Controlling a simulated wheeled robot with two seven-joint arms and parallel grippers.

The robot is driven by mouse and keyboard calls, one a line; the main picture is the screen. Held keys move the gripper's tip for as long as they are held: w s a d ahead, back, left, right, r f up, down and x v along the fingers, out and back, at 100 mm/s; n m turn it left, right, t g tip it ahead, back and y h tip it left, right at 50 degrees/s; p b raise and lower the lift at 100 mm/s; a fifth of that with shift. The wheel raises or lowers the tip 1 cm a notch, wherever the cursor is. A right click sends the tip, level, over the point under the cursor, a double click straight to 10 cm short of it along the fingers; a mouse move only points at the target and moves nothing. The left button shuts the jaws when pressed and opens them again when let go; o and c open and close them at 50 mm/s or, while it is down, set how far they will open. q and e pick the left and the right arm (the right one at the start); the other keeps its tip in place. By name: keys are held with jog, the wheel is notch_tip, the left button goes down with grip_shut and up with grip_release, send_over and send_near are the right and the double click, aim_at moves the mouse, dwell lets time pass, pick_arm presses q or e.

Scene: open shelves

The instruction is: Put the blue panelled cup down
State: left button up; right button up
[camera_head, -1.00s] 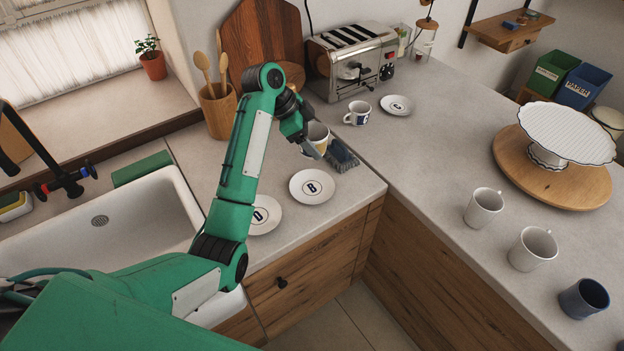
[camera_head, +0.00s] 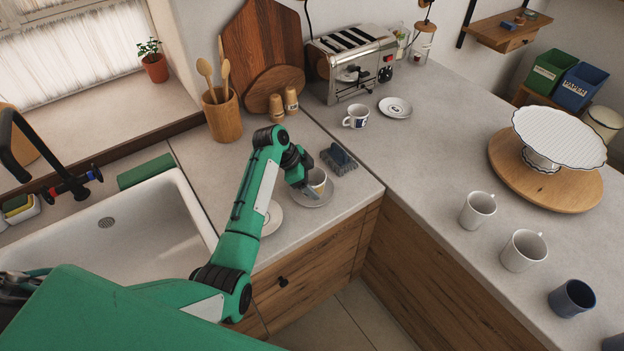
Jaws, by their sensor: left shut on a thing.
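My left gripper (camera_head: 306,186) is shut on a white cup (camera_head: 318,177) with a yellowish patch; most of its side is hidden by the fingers. The cup is upright over the saucer (camera_head: 316,202) at the counter's front corner; I cannot tell whether it touches it. Another white cup (camera_head: 356,116) with a dark blue panel stands on the counter in front of the toaster, apart from my gripper. My right gripper is not in view.
A second saucer (camera_head: 271,219) lies partly behind my left arm, and a third (camera_head: 395,107) near the toaster (camera_head: 350,62). A dark blue brush-like rack (camera_head: 338,160) stands just behind the held cup. White mugs (camera_head: 478,209) (camera_head: 523,250) stand on the right counter.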

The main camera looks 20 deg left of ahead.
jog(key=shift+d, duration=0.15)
pick_arm(q)
jog(key=shift+f, duration=0.15)
jog(key=o, duration=1.1)
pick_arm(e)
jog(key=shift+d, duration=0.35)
